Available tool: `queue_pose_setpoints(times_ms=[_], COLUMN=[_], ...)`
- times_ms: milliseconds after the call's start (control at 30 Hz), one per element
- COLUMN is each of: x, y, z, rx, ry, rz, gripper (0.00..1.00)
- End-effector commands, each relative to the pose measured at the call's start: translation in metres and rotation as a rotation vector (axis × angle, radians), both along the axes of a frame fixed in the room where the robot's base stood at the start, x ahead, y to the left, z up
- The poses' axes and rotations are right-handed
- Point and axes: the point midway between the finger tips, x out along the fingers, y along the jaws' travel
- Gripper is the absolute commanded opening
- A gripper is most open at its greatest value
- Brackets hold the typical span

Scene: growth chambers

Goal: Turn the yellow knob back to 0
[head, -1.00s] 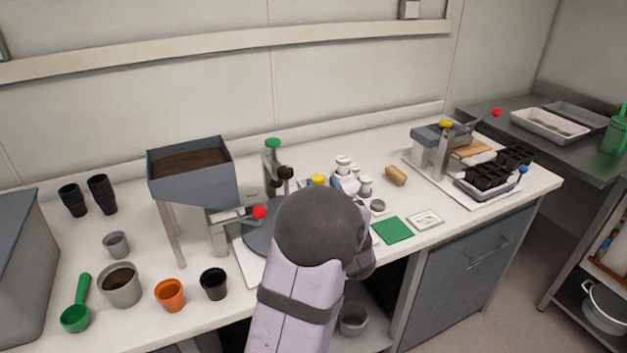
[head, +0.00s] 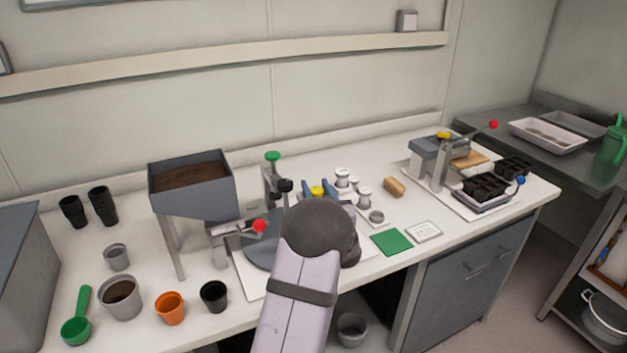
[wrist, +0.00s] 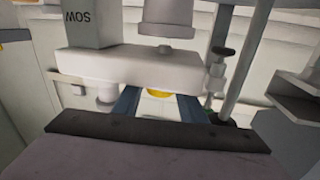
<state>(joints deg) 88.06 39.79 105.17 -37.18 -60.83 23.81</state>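A yellow knob (head: 318,190) sits on the station in the middle of the bench, just beyond my wrist. It also shows in the wrist view (wrist: 160,93), partly hidden under a pale block-shaped housing (wrist: 130,68). My gripper (wrist: 159,106) has blue fingers, spread apart, one on each side of the knob with gaps visible. The fingers also show beside the knob in the head view. Whether they touch it, and the knob's pointer and scale, cannot be made out. A second yellow knob (head: 443,135) is on the press at the right.
A soil hopper (head: 190,183) and a red-tipped lever (head: 260,226) stand left of my arm. White jars (head: 364,196), a cork-coloured cylinder (head: 394,187) and a green mat (head: 392,242) lie to the right. A green-topped post (head: 272,156) stands behind. Pots stand at the front left.

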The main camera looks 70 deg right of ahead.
Motion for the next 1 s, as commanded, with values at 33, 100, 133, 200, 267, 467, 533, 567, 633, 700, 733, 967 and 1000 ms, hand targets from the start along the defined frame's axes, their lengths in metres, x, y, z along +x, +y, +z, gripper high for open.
queue_pose_setpoints(times_ms=[33, 100, 133, 200, 267, 467, 533, 567, 633, 700, 733, 967, 1000], x=[0.004, 0.008, 0.009, 0.012, 0.014, 0.017, 0.017, 0.017, 0.016, 0.016, 0.016, 0.016, 0.016], y=[-0.005, -0.011, -0.014, -0.018, -0.020, -0.024, -0.024, -0.024, -0.024, -0.024, -0.024, -0.024, -0.024], z=[0.001, 0.001, 0.001, 0.000, 0.000, 0.000, 0.000, 0.000, 0.000, 0.000, 0.000, 0.000, 0.000], rx=[0.001, 0.000, 0.001, 0.000, 0.000, -0.001, -0.001, -0.001, -0.001, -0.001, -0.001, -0.001, -0.002], ry=[0.001, 0.000, 0.001, 0.001, 0.001, 0.001, 0.001, 0.001, 0.001, 0.001, 0.001, 0.001, 0.000], rz=[0.001, 0.001, 0.001, 0.001, 0.001, 0.001, 0.001, 0.000, 0.000, 0.000, 0.000, 0.004, 0.010], gripper=[0.38, 0.38, 0.38, 0.38, 0.38, 0.38, 0.38, 0.38, 0.38, 0.30, 0.23, 0.07, 0.07])
